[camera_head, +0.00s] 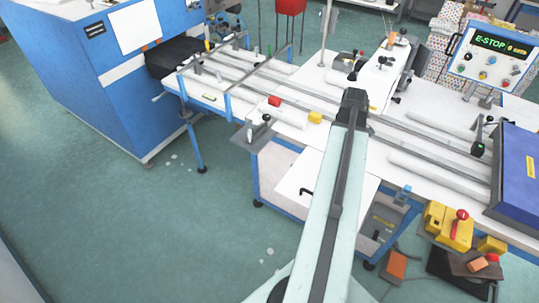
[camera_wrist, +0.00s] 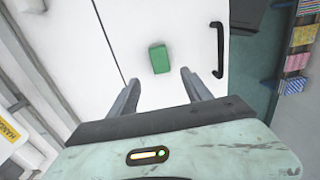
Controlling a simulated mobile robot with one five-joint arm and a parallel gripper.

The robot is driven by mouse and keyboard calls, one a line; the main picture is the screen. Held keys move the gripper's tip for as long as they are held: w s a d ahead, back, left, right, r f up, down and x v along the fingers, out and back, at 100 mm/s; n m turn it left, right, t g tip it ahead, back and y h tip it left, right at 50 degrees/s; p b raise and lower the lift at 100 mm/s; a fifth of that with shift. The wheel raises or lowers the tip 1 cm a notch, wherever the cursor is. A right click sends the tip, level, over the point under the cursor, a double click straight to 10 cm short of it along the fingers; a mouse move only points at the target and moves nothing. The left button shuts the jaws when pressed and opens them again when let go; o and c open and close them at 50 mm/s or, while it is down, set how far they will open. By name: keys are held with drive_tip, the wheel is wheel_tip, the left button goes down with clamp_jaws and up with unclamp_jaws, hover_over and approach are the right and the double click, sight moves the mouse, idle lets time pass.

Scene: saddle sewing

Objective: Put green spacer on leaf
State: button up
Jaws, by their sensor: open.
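The green spacer (camera_wrist: 159,59) is a small green block against a white panel (camera_wrist: 178,22) in the wrist view. It lies just beyond my gripper (camera_wrist: 159,80), roughly in line with the gap between the two fingers. The fingers are spread, nothing is between them, and they appear apart from the spacer. In the head view my gripper (camera_head: 352,97) is at the far end of my arm, over the white worktable. The spacer does not show there. A white panel with a black handle (camera_head: 306,192) shows beside my arm; whether this is the leaf I cannot tell.
A black handle (camera_wrist: 218,50) stands right of the spacer. Rails cross the table. A blue machine (camera_head: 110,70) stands left, and the floor (camera_head: 190,220) at front left is mostly clear.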

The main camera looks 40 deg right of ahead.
drive_tip(key=w+a+m, duration=0.1)
drive_tip(key=w+a, duration=0.8)
drive_tip(key=a, duration=0.3)
drive_tip(key=w+a, duration=0.9)
drive_tip(key=a, duration=0.2)
drive_tip(key=w+a+m, duration=0.1)
drive_tip(key=a, duration=1.2)
drive_tip(key=w+a+m, duration=0.1)
drive_tip(key=w+a, duration=0.1)
drive_tip(key=a, duration=1.1)
drive_tip(key=shift+w+m, duration=0.3)
drive_tip(key=shift+s, duration=0.15)
